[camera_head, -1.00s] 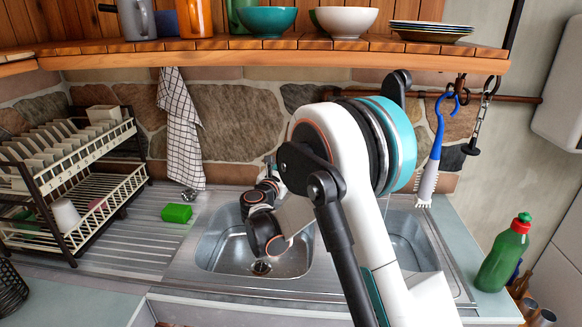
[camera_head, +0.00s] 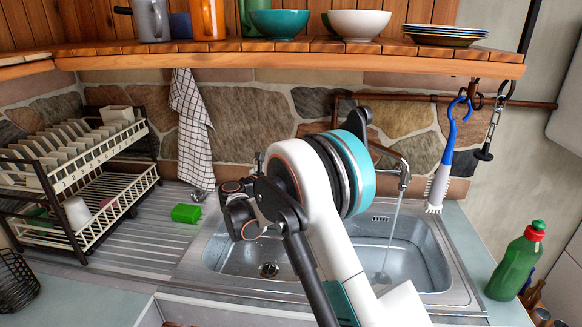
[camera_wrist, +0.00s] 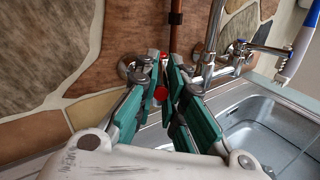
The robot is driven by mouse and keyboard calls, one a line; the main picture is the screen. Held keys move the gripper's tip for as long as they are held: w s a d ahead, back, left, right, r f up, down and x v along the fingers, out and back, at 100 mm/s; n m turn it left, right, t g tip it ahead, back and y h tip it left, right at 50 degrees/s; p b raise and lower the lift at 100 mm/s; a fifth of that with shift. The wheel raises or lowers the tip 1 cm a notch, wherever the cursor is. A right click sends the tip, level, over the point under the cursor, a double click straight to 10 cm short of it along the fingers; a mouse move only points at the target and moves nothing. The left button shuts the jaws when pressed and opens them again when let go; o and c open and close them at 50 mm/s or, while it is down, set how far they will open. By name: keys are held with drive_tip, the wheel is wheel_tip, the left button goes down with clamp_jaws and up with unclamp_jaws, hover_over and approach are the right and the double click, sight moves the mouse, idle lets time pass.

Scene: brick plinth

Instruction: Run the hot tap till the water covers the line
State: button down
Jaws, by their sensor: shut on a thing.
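In the wrist view, my gripper (camera_wrist: 167,72) has its teal fingers closed around the red-marked hot tap (camera_wrist: 160,94) at the wall. The fingers hide most of that tap. The blue-marked tap (camera_wrist: 241,46) stands to the right, apart from the fingers. In the head view, the spout (camera_head: 404,178) reaches over the right basin (camera_head: 425,262), and a thin stream of water (camera_head: 391,235) falls from it into that basin. I cannot make out a fill line or the water level. My arm hides part of the basin and most of the gripper in the head view.
The left basin (camera_head: 228,250) shows an open drain. A green sponge (camera_head: 186,213) lies on the drainboard beside the dish rack (camera_head: 75,185). A blue-handled brush (camera_head: 446,155) hangs at the right. A green bottle (camera_head: 515,264) stands on the right counter. A shelf (camera_head: 290,62) runs above.

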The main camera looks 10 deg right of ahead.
drive_tip(key=shift+r, duration=0.1)
drive_tip(key=c, duration=1.7)
unclamp_jaws()
drive_tip(key=shift+o, duration=0.2)
drive_tip(key=v, duration=1.2)
